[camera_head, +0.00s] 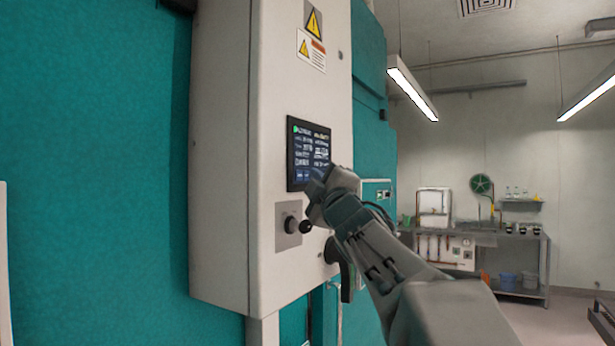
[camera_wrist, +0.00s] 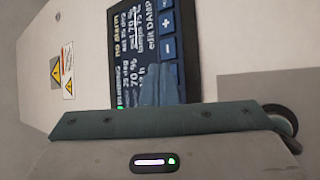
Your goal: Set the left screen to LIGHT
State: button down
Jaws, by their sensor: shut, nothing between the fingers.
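A dark screen (camera_head: 308,152) with rows of light text is set in the front of a white cabinet (camera_head: 225,150). In the wrist view the screen (camera_wrist: 124,50) appears turned on its side. Its text includes "NO ALARM", some values near 70 %, and what reads as "edit DAMP" beside blue plus and minus buttons (camera_wrist: 167,35). My gripper (camera_head: 317,184) is shut and empty, at the lower right part of the screen. Its fingertips (camera_wrist: 160,84) cover part of the screen; I cannot tell whether they touch it.
Below the screen is a grey plate with a dark knob (camera_head: 290,224), close to my gripper. A dark handle (camera_head: 346,270) hangs lower right. Warning stickers (camera_head: 313,22) are above. Teal walls flank the cabinet. A bench (camera_head: 480,240) stands far back right.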

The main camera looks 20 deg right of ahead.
jog(key=shift+s+d, duration=0.35)
jog(key=shift+s, duration=0.15)
jog(key=s+d, duration=0.1)
jog(key=s, duration=0.1)
jog(key=s+d+p, duration=0.1)
jog(key=s+d, duration=0.1)
dwell(0.4)
dwell(2.2)
